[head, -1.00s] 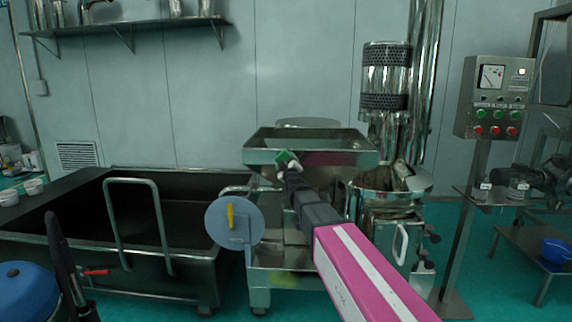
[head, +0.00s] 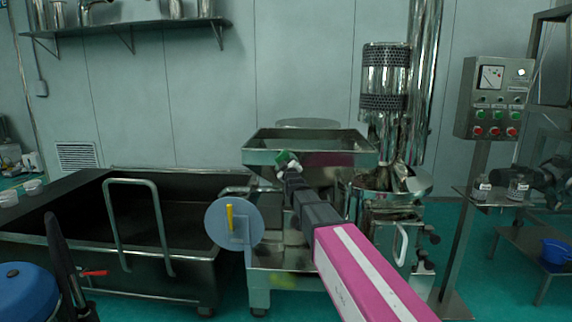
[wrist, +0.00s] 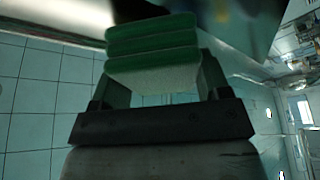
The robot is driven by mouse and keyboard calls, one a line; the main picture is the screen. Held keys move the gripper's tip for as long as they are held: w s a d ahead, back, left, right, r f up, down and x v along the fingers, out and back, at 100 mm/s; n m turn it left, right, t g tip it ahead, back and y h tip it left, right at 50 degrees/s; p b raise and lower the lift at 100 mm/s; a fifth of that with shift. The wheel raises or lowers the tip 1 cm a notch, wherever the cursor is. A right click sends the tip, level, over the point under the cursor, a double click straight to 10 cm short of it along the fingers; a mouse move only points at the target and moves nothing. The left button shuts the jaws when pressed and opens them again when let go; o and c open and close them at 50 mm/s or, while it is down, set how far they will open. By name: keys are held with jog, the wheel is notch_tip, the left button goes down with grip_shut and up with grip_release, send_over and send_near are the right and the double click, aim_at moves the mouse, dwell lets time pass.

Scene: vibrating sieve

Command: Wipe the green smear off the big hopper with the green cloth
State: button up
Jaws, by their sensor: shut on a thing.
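The green cloth (wrist: 152,45) is folded in layers and sits between the fingers of my gripper (wrist: 160,82) in the wrist view. My gripper is shut on it. In the head view, the cloth (head: 281,158) is a small green patch at the tip of my gripper (head: 289,164). It is in front of the near wall of the wide steel hopper (head: 335,159), left of its middle. I cannot tell whether the cloth touches the wall. I cannot make out a green smear on the hopper; the cloth and gripper hide part of the wall.
A dark wheeled tub (head: 60,258) with a metal handle stands at left. A round grey disc (head: 222,225) with a yellow handle is left of my arm. A steel vessel (head: 390,183) and a control box (head: 494,98) on a post stand at right.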

jog(key=shift+w, duration=0.6)
jog(key=shift+s+d, duration=0.2)
jog(key=shift+d, duration=1.75)
jog(key=shift+w, duration=0.1)
jog(key=shift+w, duration=0.1)
jog(key=shift+w+a, duration=0.15)
jog(key=shift+a, duration=0.85)
jog(key=shift+w+a, duration=0.15)
jog(key=shift+a, duration=0.8)
jog(key=shift+c, duration=0.3)
jog(key=s, duration=0.6)
